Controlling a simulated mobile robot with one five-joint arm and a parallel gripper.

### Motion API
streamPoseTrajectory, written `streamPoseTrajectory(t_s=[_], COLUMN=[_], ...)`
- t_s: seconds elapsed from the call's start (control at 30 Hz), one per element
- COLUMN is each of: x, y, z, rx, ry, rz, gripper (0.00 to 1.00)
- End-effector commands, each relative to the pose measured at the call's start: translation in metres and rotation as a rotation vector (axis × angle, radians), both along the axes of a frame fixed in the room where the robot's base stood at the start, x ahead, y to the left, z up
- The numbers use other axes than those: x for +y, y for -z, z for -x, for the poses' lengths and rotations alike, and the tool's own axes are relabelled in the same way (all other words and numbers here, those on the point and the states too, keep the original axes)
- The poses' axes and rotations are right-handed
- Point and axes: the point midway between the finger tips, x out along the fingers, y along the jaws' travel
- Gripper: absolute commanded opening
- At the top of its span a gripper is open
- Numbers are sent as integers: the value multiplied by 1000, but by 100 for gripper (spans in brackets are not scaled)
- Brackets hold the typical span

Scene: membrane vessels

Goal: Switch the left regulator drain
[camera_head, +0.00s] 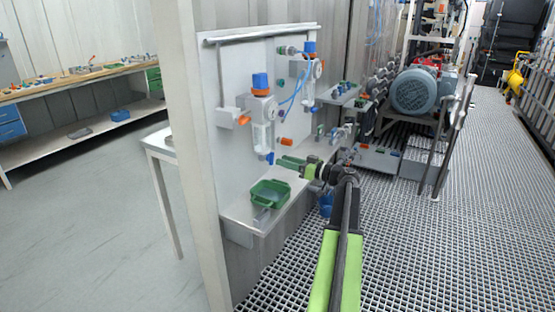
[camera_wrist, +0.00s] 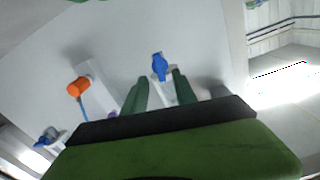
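The left regulator (camera_head: 262,108) is on the white panel, with a blue knob and orange collar on top and a clear bowl below. Its small blue drain (camera_head: 270,158) is at the bottom of the bowl. My gripper (camera_head: 280,162) has green fingers and is just right of the drain, at about its height. In the wrist view, the blue drain (camera_wrist: 160,67) is just beyond and between the tips of my gripper (camera_wrist: 160,78). The fingers are apart, with a gap between them. I cannot tell whether either finger touches the drain.
A second regulator (camera_head: 309,70) is farther along the panel, with blue tubing between. A green tray (camera_head: 270,193) sits on the shelf below my gripper. An orange fitting (camera_wrist: 78,86) shows left of the drain in the wrist view. Grated floor (camera_head: 450,250) lies open at right.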

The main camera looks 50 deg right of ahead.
Motion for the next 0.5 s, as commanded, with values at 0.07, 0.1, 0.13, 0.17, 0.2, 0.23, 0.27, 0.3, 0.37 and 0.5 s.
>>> streamPoseTrajectory(t_s=[0.07,0.1,0.13,0.17,0.2,0.23,0.27,0.3,0.37,0.5], x=[4,5,7,8,8,9,9,10,11,11], y=[0,0,0,0,0,0,0,0,0,0], z=[-17,-23,-27,-31,-34,-37,-38,-40,-41,-42], rx=[0,1,0,0,1,0,0,0,0,0], ry=[-3,-2,-3,-3,-2,-1,-1,-1,-1,-1], rz=[0,0,0,0,0,0,0,0,0,0], gripper=[34,34,34,34,34,34,34,34,34,34])
